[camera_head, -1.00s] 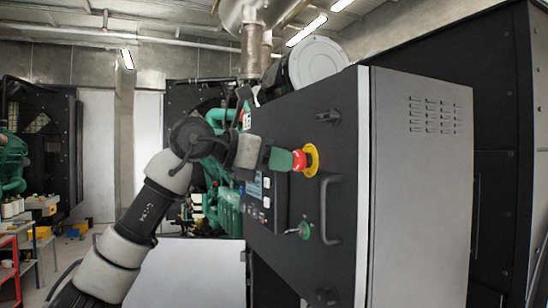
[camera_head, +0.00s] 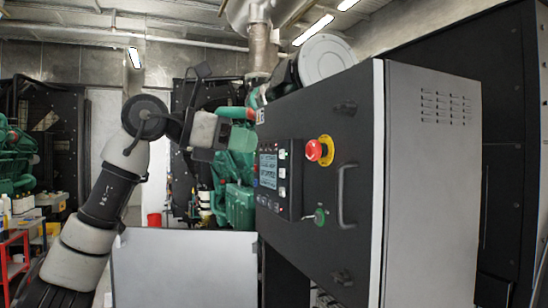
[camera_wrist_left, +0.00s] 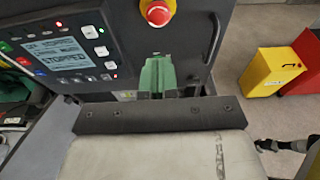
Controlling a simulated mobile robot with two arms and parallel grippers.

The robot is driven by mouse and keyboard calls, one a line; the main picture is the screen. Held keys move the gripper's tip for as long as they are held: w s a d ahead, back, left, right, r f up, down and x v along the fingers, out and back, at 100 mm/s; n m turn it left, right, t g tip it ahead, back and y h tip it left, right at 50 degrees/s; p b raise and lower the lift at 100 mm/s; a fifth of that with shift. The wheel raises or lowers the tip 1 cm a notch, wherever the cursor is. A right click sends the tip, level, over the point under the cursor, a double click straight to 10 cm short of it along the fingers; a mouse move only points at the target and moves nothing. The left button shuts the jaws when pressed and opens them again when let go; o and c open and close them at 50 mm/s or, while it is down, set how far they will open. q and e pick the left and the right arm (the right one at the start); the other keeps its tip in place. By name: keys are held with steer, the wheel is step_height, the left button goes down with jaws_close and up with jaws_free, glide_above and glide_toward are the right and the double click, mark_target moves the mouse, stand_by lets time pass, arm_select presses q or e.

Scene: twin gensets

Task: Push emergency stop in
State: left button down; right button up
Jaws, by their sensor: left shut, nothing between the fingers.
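The emergency stop is a red mushroom button (camera_head: 314,150) on a yellow collar (camera_head: 328,151), on the dark front panel of the control cabinet (camera_head: 350,115). It also shows at the top edge of the left wrist view (camera_wrist_left: 158,13), partly cut off. I cannot tell how far in it sits. My left gripper (camera_head: 238,137) is to the left of the button, clear of it, with its green fingers blending into the green engine behind. In the left wrist view the green fingers (camera_wrist_left: 157,76) are shut and empty, in front of the panel. My right gripper is out of view.
A yellow box (camera_wrist_left: 272,70) stands on the floor at right. A red-framed trolley (camera_head: 15,255) is far left.

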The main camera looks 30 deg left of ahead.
arm_select(q)
steer(key=v, duration=0.3)
steer(key=shift+w+a+b, duration=0.15)
steer(key=shift+b, duration=0.2)
steer(key=shift+w, duration=0.15)
